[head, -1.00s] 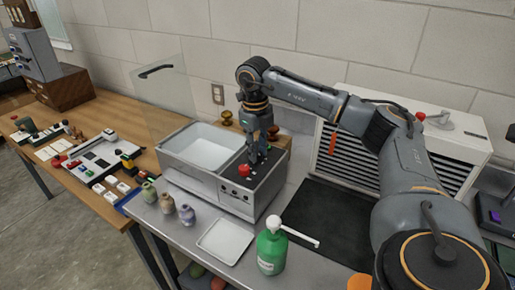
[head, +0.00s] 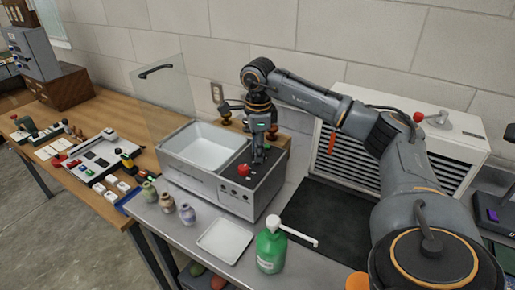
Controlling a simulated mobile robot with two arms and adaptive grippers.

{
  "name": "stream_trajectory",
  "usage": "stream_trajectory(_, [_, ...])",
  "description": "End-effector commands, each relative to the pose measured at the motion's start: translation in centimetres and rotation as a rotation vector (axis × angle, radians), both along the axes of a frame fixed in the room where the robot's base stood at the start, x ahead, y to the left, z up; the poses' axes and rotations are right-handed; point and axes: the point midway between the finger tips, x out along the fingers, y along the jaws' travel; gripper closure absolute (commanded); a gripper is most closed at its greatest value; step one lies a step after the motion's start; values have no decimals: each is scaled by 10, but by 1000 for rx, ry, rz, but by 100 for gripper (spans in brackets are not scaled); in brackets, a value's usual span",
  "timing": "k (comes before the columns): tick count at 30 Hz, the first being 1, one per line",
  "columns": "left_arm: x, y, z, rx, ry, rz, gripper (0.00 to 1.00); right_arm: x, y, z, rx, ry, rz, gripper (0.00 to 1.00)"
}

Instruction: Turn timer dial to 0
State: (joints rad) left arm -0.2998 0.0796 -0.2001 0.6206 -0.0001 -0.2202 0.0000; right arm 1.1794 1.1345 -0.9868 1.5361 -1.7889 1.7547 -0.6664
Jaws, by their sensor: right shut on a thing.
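A metal ultrasonic-type bath (head: 232,198) stands on the grey bench, with an open white basin (head: 205,148) on its left and a dark control top on its right. A red knob (head: 243,170) sits on that dark top. My right gripper (head: 258,158) points straight down onto the dark top, just behind and right of the red knob. It is shut on a small part there, apparently the timer dial, which the fingers hide. The dial's marks cannot be read. My left gripper is not in view.
A raised clear lid (head: 165,100) stands behind the basin. Small jars (head: 168,203), a white tray (head: 225,241) and a green pump bottle (head: 271,250) stand in front. A black mat (head: 325,222) lies clear to the right, before a louvred white unit (head: 395,175).

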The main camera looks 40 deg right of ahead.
Motion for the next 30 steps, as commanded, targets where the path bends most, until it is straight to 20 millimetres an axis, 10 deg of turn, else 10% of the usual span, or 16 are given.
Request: stream_trajectory(30, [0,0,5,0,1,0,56,1,-1,0,2,-1,910,100])
